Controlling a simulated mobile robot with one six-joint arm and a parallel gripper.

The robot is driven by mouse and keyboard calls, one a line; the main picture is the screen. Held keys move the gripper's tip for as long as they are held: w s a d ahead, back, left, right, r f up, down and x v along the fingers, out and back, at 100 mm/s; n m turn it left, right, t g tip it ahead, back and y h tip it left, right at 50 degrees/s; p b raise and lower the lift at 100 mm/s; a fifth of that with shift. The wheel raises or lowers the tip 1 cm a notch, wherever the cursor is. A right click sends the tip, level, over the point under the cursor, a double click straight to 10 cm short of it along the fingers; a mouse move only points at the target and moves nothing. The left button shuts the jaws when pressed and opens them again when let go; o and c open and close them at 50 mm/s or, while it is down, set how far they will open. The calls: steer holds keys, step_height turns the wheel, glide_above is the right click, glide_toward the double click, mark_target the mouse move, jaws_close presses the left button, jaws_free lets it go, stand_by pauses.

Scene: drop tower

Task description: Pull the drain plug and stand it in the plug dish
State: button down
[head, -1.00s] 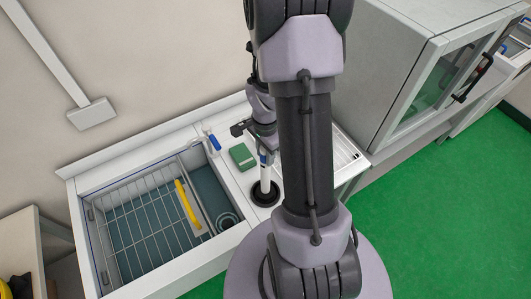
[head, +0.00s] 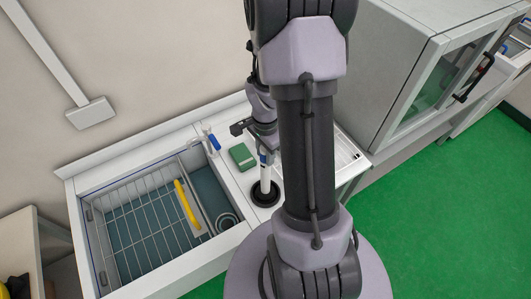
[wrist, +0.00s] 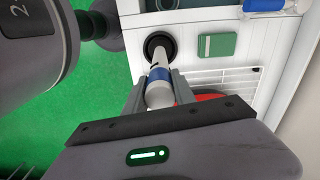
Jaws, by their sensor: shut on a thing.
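The drain plug is a white upright tube with a blue band (head: 264,172). It stands over the black round plug dish (head: 265,197) on the white counter, right of the sink. My gripper (wrist: 159,82) is shut on the tube near its blue band, one finger on each side. In the wrist view the tube (wrist: 157,62) runs down to the black dish (wrist: 152,39). The tube's lower end is at the middle of the dish; I cannot tell whether it bears on the bottom. In the head view my arm partly hides the gripper.
The sink basin (head: 209,195) holds a wire rack (head: 140,222) with a yellow-handled thing (head: 187,205). A green block (head: 242,156) lies close behind the dish, and a blue-handled tap (head: 213,142) stands at the basin's back. A glass-fronted cabinet (head: 440,85) stands at right.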

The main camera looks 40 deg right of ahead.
steer(key=shift+f+b, duration=0.7)
steer(key=c, duration=1.3)
jaws_free()
step_height(320, 180, up, 11)
steer(key=p, duration=0.7)
steer(key=shift+r+p, duration=0.1)
steer(key=shift+p, duration=0.25)
